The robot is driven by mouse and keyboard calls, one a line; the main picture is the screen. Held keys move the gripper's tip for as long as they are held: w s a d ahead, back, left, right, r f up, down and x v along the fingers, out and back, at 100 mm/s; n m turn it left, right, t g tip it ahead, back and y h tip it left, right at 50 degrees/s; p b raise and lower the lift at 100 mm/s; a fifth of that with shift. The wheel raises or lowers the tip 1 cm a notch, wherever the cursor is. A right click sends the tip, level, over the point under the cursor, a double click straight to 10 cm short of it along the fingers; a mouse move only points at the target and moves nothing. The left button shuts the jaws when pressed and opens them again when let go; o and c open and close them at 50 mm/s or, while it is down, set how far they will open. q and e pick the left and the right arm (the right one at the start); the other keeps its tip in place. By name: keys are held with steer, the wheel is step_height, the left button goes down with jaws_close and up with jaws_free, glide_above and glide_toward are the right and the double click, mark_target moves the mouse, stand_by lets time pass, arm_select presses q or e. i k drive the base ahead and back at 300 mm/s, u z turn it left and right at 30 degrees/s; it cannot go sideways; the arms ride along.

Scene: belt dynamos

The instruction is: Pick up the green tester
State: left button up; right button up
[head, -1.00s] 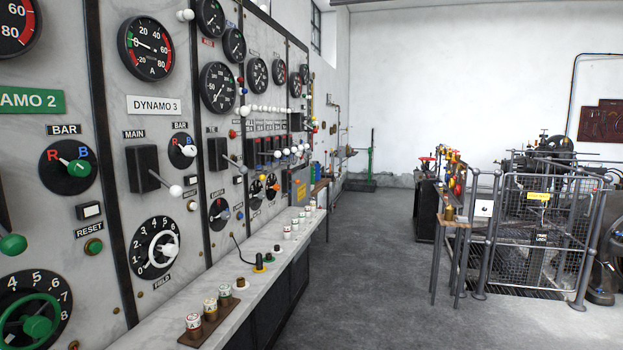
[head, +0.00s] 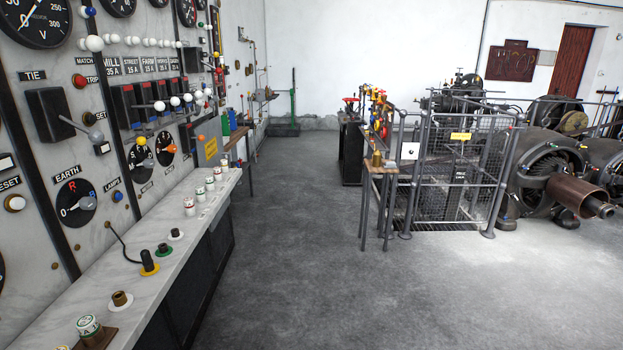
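I cannot tell for certain which item is the green tester. A small dark piece on a green round base (head: 163,250) stands on the marble shelf (head: 145,300) below the switchboard in the head view. Beside it, nearer me, is a black handle on a yellow base (head: 149,264), with a black cord running up to the board. Farther away, a small green object (head: 224,124) shows near the far end of the board. Neither of my grippers is in view.
The switchboard (head: 45,150) lines the left. A small wooden stand (head: 378,170) and a fenced machine (head: 455,180) are ahead right. The grey floor between is clear.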

mark_target(225, 119)
steer(key=z, duration=0.4)
steer(key=i, duration=2.35)
steer(key=u, duration=0.15)
steer(key=i, duration=2.25)
steer(key=u, duration=1.3)
steer(key=i, duration=1.15)
steer(key=z, duration=0.35)
steer(key=i, duration=3.2)
steer(key=u, duration=1.9)
